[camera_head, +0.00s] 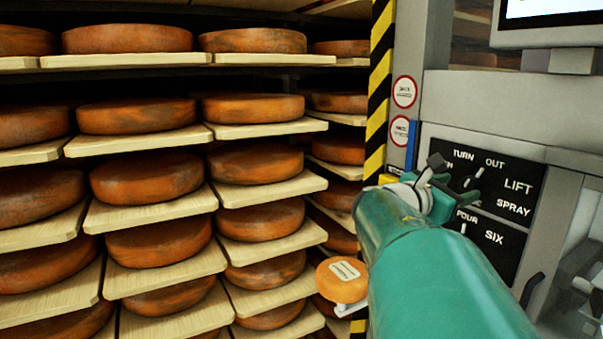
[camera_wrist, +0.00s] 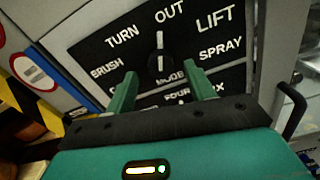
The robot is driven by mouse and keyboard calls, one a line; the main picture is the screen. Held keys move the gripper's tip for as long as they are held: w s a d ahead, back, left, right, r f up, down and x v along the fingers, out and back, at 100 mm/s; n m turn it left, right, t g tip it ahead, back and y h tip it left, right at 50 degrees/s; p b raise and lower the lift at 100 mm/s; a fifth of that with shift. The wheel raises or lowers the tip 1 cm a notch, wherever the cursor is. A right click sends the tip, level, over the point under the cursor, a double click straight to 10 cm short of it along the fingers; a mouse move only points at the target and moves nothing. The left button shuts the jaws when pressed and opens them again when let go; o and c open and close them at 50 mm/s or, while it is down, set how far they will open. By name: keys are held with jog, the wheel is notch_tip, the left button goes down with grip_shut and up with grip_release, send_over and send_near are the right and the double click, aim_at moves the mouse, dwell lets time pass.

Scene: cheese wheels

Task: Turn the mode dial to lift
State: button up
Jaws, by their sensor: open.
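The mode dial (camera_wrist: 159,63) is a small black knob on a black panel (camera_wrist: 95,52), with a white pointer line standing up toward the OUT label. Around it are the labels BRUSH, TURN, OUT, LIFT (camera_wrist: 216,18) and SPRAY. The LIFT label also shows in the head view (camera_head: 518,186). My gripper (camera_wrist: 162,84) is open, its two green fingers apart below and to either side of the dial in the wrist view. In the head view my gripper (camera_head: 456,170) is in front of the panel and partly covers it. I cannot tell whether the fingers touch the dial.
A second black panel (camera_head: 505,258) with FOUR and SIX sits below. A dark curved handle (camera_wrist: 295,115) is at the right. A yellow-black striped post (camera_head: 380,60) stands left of the panel. Shelves of cheese wheels (camera_head: 128,39) fill the left.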

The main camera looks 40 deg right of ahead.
aim_at(465, 186)
jog(key=shift+s+d, duration=0.2)
jog(key=shift+d, duration=0.7)
jog(key=shift+s+d, duration=0.2)
jog(key=shift+d, duration=0.7)
jog(key=shift+c, duration=0.2)
jog(key=c, duration=0.9)
jog(key=m, duration=0.4)
jog(key=shift+m, duration=2.4)
